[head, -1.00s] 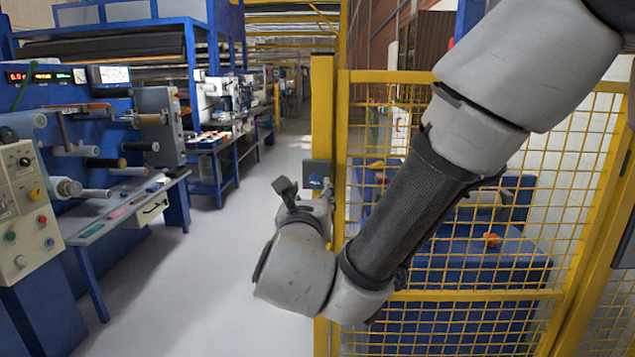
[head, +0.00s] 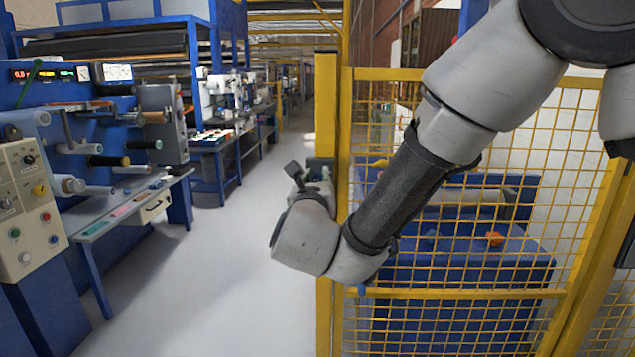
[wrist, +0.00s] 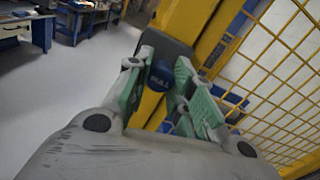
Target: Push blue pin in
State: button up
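The blue pin (wrist: 161,73) is a round blue knob with pale lettering on its face. In the wrist view it sits on a dark block (wrist: 164,49) on the yellow post, straight ahead of my gripper (wrist: 160,66). My gripper's green-padded fingers are spread, one on each side of the knob. I cannot tell whether either finger touches it. In the head view my gripper (head: 297,174) is up against the yellow post (head: 326,130), and it and my wrist hide the pin. How far the pin sticks out is not clear.
A yellow mesh fence (head: 480,240) runs right of the post, with a blue machine (head: 480,265) behind it. A machine with a control panel (head: 27,205) and shelf (head: 135,205) stands at the left. The grey floor (head: 220,270) between is clear.

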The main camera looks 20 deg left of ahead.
jog(key=shift+x, duration=0.9)
grip_shut()
jog(key=o, duration=1)
grip_release()
jog(key=shift+o, duration=0.2)
jog(key=shift+s, duration=0.1)
jog(key=v, duration=1.2)
